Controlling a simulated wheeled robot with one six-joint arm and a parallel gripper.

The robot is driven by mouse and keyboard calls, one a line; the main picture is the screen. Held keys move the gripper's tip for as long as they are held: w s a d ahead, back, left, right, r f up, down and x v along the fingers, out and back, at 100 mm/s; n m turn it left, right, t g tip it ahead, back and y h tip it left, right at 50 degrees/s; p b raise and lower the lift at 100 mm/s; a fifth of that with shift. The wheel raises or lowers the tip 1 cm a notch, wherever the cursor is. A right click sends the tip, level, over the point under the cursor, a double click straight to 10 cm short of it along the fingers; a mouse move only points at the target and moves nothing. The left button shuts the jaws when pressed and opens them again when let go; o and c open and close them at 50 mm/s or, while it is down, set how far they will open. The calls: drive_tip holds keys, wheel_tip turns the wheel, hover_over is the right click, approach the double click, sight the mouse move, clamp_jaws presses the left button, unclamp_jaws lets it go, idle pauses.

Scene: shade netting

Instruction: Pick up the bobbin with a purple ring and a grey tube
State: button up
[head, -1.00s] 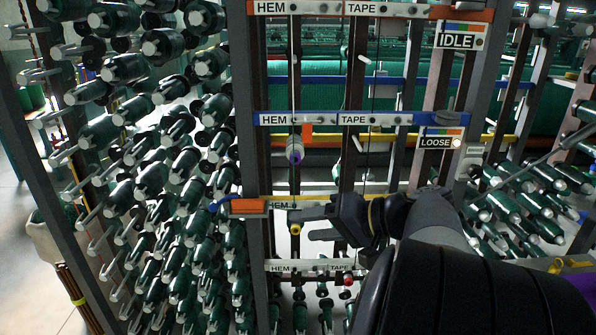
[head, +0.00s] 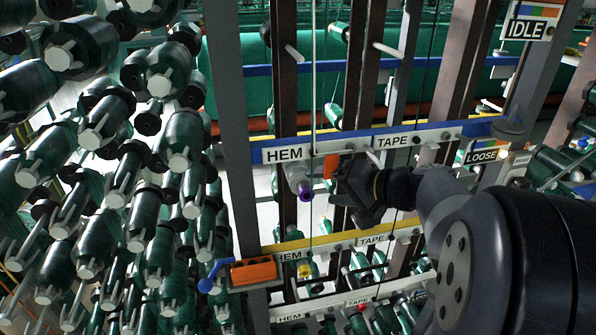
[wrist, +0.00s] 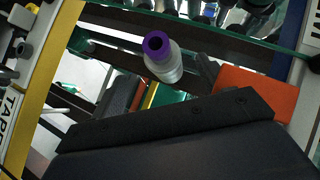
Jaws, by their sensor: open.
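The bobbin (head: 299,180) hangs under the HEM label of the blue rail, its purple ring facing outward and down. Its tube looks pale grey. In the wrist view the bobbin (wrist: 166,66) is at upper middle, with the purple ring and its dark hole toward the camera. My gripper (head: 343,196) is open and empty, just right of the bobbin in the head view and apart from it.
The blue rail (head: 370,139) runs just above the bobbin. An orange block (wrist: 255,91) lies close to its right in the wrist view. A yellow rail (head: 322,241) and an orange piece with a blue lever (head: 252,272) are below. Dense green spools stand left.

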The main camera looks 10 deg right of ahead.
sight(308, 183)
drive_tip(key=p+x, duration=0.1)
drive_tip(key=x, duration=0.4)
drive_tip(key=shift+w+a, duration=0.25)
drive_tip(key=shift+c, duration=0.4)
drive_tip(key=c, duration=1.1)
